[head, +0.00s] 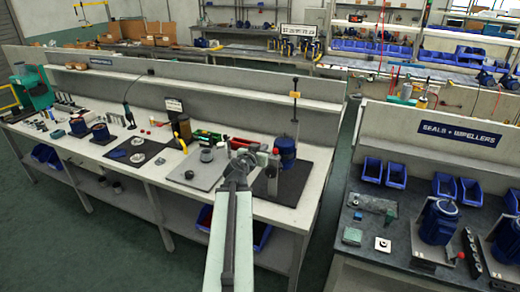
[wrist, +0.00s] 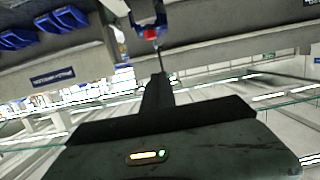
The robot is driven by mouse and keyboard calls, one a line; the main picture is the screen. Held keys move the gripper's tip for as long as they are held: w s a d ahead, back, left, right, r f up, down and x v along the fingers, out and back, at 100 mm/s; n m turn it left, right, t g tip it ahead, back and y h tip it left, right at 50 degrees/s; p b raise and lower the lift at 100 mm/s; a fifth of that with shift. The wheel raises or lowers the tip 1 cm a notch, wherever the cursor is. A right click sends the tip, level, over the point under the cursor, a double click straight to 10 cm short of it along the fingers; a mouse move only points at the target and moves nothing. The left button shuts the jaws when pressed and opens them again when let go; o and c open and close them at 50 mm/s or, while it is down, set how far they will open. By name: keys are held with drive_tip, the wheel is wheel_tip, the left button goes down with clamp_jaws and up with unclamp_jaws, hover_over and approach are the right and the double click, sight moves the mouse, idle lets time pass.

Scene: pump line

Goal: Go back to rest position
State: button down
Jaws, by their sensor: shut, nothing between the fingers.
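My gripper (head: 258,157) is at the end of my extended arm in the head view, above the right part of the left workbench (head: 250,208). It appears shut and empty. It is in front of a blue pump unit (head: 285,150) on a dark mat; I cannot tell the gap between them. The wrist view is tilted and shows a dark body with small indicator lights, with shelving and blue bins beyond.
A grey mat (head: 180,172) with small dark parts lies left of my arm. A tall upright tool (head: 294,100) stands behind the pump. A second bench (head: 385,265) with blue bins (head: 396,175) and motors (head: 438,222) is at right. A floor gap separates the benches.

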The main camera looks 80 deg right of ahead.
drive_tip(key=shift+s+d, duration=0.1)
drive_tip(key=shift+s, duration=0.15)
